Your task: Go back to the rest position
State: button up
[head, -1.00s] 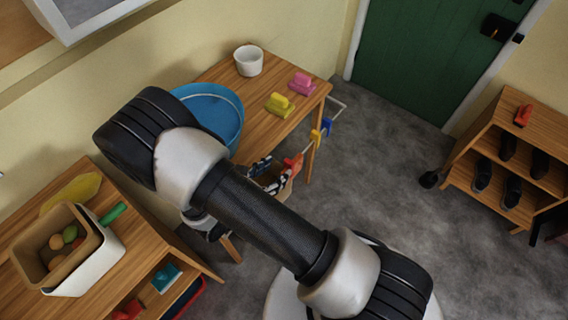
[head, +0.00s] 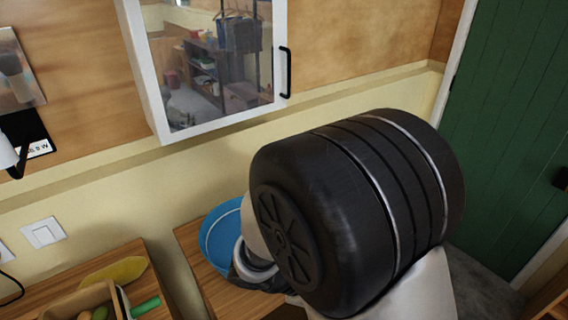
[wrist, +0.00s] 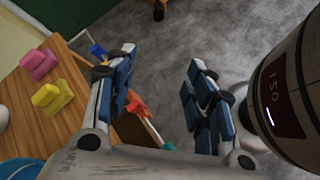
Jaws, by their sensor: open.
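My gripper (wrist: 160,62) shows in the wrist view with its two blue-padded fingers spread apart and nothing between the tips. It hangs over the grey floor beside the wooden table (wrist: 78,118). A red clip-like thing (wrist: 137,107) and part of a brown box show beyond and below the fingers, apart from them as far as I can tell. In the head view my own arm fills the centre right, and my gripper is hidden behind it.
A white-framed glass cabinet (head: 155,85) hangs on the wall above my arm. A blue basin (head: 217,238) stands on the table. Pink (wrist: 38,63) and yellow (wrist: 52,95) blocks lie on the table. A green door (head: 510,130) is at right; grey floor is open beyond my gripper.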

jog(key=s+r+m+t+y, duration=0.3)
jog(key=s+r+m+y, duration=0.6)
jog(key=r+m, duration=0.5)
jog(key=shift+s+d+r+y, duration=0.4)
jog(key=shift+s+r, duration=0.55)
jog(key=shift+s, duration=0.45)
